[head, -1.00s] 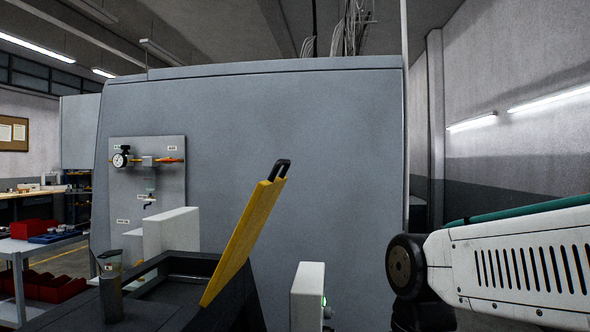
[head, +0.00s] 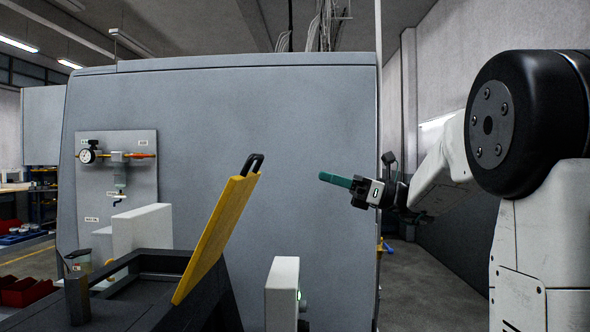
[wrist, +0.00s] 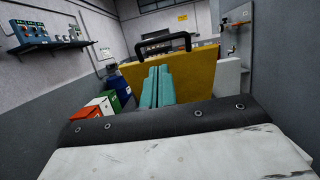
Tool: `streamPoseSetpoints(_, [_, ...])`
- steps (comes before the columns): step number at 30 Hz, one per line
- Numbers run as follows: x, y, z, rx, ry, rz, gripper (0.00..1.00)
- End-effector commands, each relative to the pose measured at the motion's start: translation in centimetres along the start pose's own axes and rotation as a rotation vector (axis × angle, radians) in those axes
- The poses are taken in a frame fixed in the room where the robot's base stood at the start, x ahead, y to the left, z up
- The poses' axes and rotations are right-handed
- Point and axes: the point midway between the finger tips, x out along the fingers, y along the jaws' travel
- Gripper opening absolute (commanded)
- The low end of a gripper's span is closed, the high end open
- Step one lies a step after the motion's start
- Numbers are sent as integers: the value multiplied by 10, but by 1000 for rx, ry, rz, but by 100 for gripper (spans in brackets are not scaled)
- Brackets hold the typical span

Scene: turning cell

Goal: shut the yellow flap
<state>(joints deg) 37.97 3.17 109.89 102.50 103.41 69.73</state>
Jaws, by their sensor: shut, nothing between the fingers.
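The yellow flap (head: 216,240) stands raised and tilted to the right over the dark box (head: 150,262), with a black handle (head: 252,163) at its upper edge. The box opening at its left is uncovered. My gripper (head: 322,177), with green fingers, is shut and empty. In the head view it is to the right of the flap, about level with the handle and apart from it. In the wrist view the flap (wrist: 190,72) and its handle (wrist: 163,42) are ahead of the green fingertips (wrist: 158,70). The flap's lower part is hidden there behind my gripper.
A white box with a green light (head: 283,292) stands right of the flap. A pale block (head: 142,230) and a grey cylinder (head: 77,298) are at the left. A large grey cabinet (head: 300,120) fills the back. Coloured bins (wrist: 102,103) show in the wrist view.

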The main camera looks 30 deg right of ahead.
Motion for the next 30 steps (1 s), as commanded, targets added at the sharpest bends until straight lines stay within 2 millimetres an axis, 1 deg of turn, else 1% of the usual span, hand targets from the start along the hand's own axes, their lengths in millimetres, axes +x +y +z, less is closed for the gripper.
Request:
streamPoseSetpoints(5, [30, 1, 0, -1, 1, 5, 0])
streamPoseSetpoints(12, [82, 1, -1, -1, 2, 5, 0])
streamPoseSetpoints(15, [101, 2, -1, -1, 2, 5, 0])
streamPoseSetpoints(18, [116, 1, -1, -1, 2, 3, 0])
streamPoseSetpoints(21, [127, 1, -1, -2, 3, 2, 0])
streamPoseSetpoints(24, [133, 1, -1, -2, 3, 1, 0])
streamPoseSetpoints(30, [135, 0, -1, -2, 3, -1, 0])
